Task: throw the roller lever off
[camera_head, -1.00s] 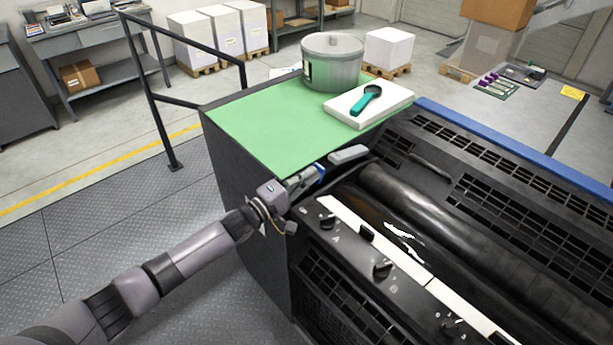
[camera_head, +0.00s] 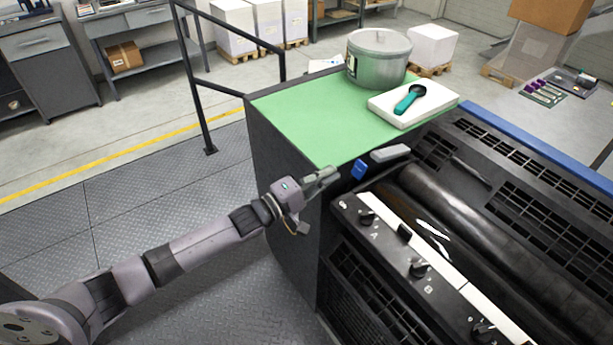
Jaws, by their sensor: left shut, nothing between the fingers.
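The press (camera_head: 345,262) is black, with a long dark roller (camera_head: 455,215) in its open top. At the roller's near left end lie a pale grey rounded bar (camera_head: 390,153) and a short blue piece (camera_head: 358,170). They look like parts of the roller lever, but I cannot tell which is its handle or whether they are joined. My left gripper (camera_head: 328,175) is shut and empty, just left of the blue piece, with a small gap between them. My right gripper is not in view.
A green top (camera_head: 300,115) behind the lever holds a metal ink can (camera_head: 378,60) and a white block (camera_head: 385,110) with a teal scoop (camera_head: 408,100). Black knobs (camera_head: 418,268) line the press front. A dark railing (camera_head: 197,80) stands left; floor beside the press is clear.

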